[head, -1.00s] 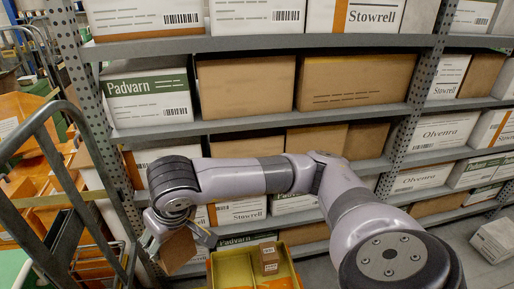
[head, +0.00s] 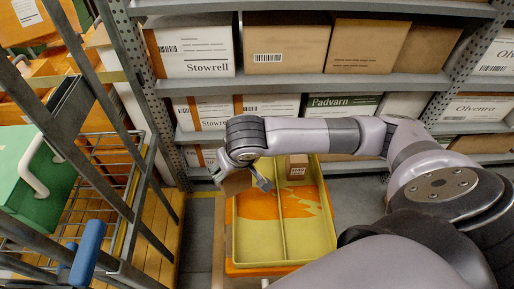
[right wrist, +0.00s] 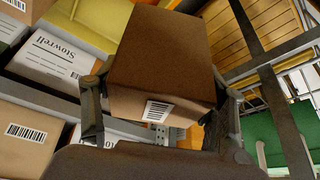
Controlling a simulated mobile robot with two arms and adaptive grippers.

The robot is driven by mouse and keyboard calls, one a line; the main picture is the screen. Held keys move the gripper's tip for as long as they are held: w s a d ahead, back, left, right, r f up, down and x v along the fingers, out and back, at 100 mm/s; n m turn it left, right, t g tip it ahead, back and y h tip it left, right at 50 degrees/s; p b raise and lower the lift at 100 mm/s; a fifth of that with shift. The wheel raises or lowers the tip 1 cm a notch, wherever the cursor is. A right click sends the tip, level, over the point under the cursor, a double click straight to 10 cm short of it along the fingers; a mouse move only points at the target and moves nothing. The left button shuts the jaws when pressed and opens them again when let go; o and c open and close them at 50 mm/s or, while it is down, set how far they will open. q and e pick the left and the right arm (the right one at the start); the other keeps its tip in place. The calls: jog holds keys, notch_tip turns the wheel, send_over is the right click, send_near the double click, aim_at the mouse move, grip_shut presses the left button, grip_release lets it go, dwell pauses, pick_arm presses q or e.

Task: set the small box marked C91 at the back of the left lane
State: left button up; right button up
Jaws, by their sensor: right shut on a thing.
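My right gripper (head: 244,184) is shut on a small brown box (head: 236,183). In the right wrist view the box (right wrist: 165,55) sits between both fingers and shows a white barcode label; no C91 mark is legible. The held box is above the back left corner of a yellow tray (head: 286,263), which a thin divider splits into two lanes. The left lane (head: 256,235) shows no box, though my gripper hides part of its back end. Another small brown box (head: 297,167) stands at the back of the right lane. My left gripper is out of view.
Grey shelving with cartons (head: 286,48) stands close behind the tray. A wire cart with metal rails (head: 100,150) and a green case (head: 35,180) stands at the left. The front of both lanes is clear.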

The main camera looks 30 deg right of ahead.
jog(key=f+m, duration=0.1)
jog(key=f, duration=0.1)
jog(key=w+d+f+m+h+b, duration=0.1)
jog(key=f, duration=0.1)
jog(key=d+f+m+b, duration=0.1)
jog(key=f, duration=0.1)
jog(key=shift+w+d+f+m, duration=0.2)
jog(key=shift+w+d+m, duration=0.05)
jog(key=shift+w+m, duration=0.05)
jog(key=w+d+r+m+g+h+b, duration=0.1)
jog(key=w+d+r+m+g, duration=0.3)
jog(key=m, duration=0.6)
jog(key=w+d+r+m+g+h, duration=0.25)
jog(key=d+r+m, duration=0.35)
jog(key=m, duration=0.4)
pick_arm(q)
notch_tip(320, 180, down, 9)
jog(key=b, duration=0.4)
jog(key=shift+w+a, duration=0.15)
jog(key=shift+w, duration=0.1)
pick_arm(e)
jog(key=shift+y, duration=0.55)
jog(key=shift+w+d+f, duration=0.1)
jog(key=shift+w+f, duration=0.05)
jog(key=shift+f, duration=4.65)
jog(key=shift+w+d+f, duration=0.1)
jog(key=shift+f, duration=4.65)
jog(key=o, duration=1.3)
jog(key=shift+f, duration=0.1)
jog(key=shift+c, duration=0.2)
